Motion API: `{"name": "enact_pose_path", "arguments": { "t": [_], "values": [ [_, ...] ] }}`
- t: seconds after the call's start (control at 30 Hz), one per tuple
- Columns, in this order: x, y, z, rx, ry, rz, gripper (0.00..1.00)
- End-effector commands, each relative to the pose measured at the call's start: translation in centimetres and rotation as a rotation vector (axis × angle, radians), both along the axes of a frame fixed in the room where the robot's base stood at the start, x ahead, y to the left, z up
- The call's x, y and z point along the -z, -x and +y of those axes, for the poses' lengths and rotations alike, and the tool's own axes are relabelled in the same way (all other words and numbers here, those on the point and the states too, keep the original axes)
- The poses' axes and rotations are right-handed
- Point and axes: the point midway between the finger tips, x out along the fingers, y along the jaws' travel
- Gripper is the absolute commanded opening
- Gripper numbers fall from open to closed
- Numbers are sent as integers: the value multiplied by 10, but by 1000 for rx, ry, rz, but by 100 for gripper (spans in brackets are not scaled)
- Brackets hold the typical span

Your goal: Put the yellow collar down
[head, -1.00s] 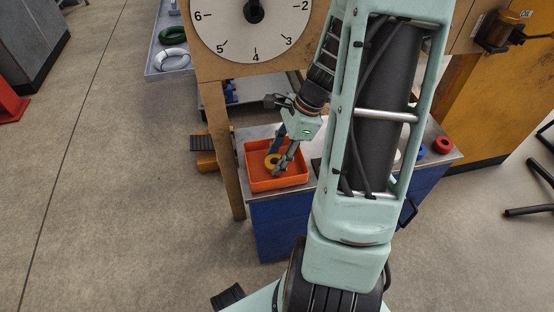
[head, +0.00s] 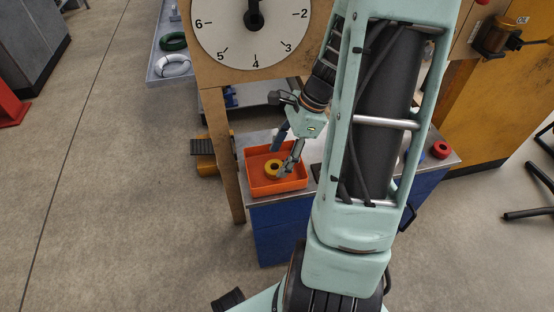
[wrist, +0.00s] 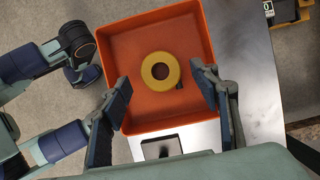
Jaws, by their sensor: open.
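The yellow collar (head: 273,168) lies flat on the floor of the orange tray (head: 297,185). In the wrist view the yellow collar (wrist: 160,70) is near the middle of the orange tray (wrist: 140,22), with its hole facing up. My gripper (head: 285,160) is above the tray, its fingers spread. In the wrist view my open gripper (wrist: 166,95) has one finger on each side of the collar, with clear gaps to both. Nothing is between the fingertips in their grip.
The tray stands on a metal bench top (head: 320,172) over a blue cabinet (head: 285,225). A wooden post (head: 222,160) and dial board (head: 253,30) stand close behind and left. A red ring (head: 441,150) lies at the bench's right end.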

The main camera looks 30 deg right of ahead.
Motion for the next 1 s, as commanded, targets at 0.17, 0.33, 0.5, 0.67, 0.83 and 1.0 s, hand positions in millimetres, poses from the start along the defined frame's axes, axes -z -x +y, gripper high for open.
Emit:
{"name": "enact_pose_path", "arguments": {
  "t": [0.17, 0.33, 0.5, 0.67, 0.83, 1.0],
  "values": [
    [-43, 3, -16, 0, 3, -4, 56],
    [-71, 7, -27, 0, 2, -3, 56],
    [-84, 9, -33, -1, 1, -1, 56],
    [-87, 10, -34, -1, 0, 0, 56],
    [-87, 10, -34, -1, 0, 0, 56],
    [-87, 10, -34, -1, 0, 0, 56]
  ]
}}
